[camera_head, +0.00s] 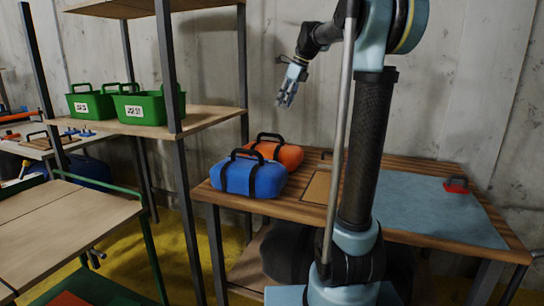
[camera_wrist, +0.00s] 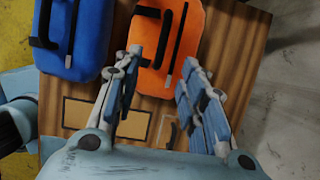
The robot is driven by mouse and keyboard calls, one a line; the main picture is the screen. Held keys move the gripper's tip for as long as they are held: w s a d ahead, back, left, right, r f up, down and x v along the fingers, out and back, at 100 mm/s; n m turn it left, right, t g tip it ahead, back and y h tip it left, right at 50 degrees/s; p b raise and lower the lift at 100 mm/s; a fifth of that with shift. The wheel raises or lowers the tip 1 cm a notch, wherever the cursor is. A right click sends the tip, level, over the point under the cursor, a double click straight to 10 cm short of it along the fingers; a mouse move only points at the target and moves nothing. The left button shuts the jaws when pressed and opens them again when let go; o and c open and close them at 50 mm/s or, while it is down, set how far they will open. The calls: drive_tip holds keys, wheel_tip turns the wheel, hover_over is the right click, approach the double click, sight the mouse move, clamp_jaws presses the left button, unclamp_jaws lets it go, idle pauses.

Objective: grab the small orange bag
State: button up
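The small orange bag (camera_head: 275,152) lies on the wooden workbench behind a blue bag, which hides part of it. It has a black handle on top. In the wrist view the orange bag (camera_wrist: 168,45) is at the top middle, beyond the fingertips. My gripper (camera_head: 287,98) is above the bench, higher than the bag and apart from it. In the wrist view my gripper (camera_wrist: 158,75) has its two fingers spread with nothing between them.
The blue bag (camera_head: 248,177) is close beside the orange one; it also shows in the wrist view (camera_wrist: 75,35). A blue-grey mat (camera_head: 430,205) with a red-based tool (camera_head: 456,186) covers the bench's right side. Green baskets (camera_head: 145,106) stand on a shelf at left. A concrete wall is behind.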

approach(270, 135)
drive_tip(key=x, duration=0.5)
drive_tip(key=shift+w+d+f, duration=0.15)
drive_tip(key=shift+w+d, duration=0.05)
drive_tip(key=shift+w, duration=0.05)
drive_tip(key=shift+w+x, duration=0.15)
drive_tip(key=shift+x, duration=1.2)
drive_tip(key=shift+w+x, duration=0.15)
drive_tip(key=shift+x, duration=1.15)
drive_tip(key=shift+a, duration=0.2)
clamp_jaws()
